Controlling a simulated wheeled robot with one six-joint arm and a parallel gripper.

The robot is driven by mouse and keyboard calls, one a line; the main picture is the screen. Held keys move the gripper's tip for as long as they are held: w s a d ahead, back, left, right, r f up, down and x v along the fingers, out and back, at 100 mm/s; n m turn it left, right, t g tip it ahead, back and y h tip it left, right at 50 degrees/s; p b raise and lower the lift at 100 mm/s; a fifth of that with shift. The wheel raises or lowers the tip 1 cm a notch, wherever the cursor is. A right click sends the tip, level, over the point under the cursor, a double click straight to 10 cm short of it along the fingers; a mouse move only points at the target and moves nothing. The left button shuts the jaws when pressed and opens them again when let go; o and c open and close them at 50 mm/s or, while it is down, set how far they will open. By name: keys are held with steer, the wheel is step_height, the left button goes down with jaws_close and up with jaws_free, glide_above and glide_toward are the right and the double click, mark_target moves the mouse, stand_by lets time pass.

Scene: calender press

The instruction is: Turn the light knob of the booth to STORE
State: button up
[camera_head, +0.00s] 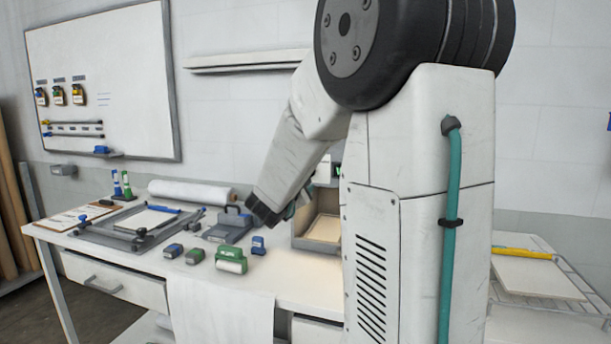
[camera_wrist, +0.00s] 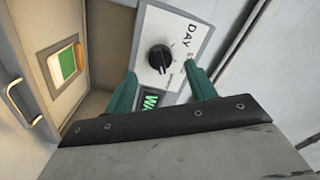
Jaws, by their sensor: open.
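The light knob (camera_wrist: 160,57) is a round black dial on a pale panel (camera_wrist: 152,22) in the wrist view. "DAY" is printed beside it; other lettering is too small or covered by a finger. I cannot tell clearly where the knob points. A green lit display (camera_wrist: 150,101) reading "WA…" sits below it, partly hidden. My gripper (camera_wrist: 160,70) is open, its two teal fingers on either side below the knob, seemingly apart from it. In the head view the booth (camera_head: 322,228) is a lit box behind my arm, which hides the knob.
In the head view, a green stamp (camera_head: 231,260), a grey press (camera_head: 228,226) and small blue blocks stand on the table left of the booth.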

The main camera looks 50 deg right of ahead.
steer(key=x, duration=0.3)
steer(key=shift+w+d, duration=0.2)
steer(key=shift+d, duration=0.15)
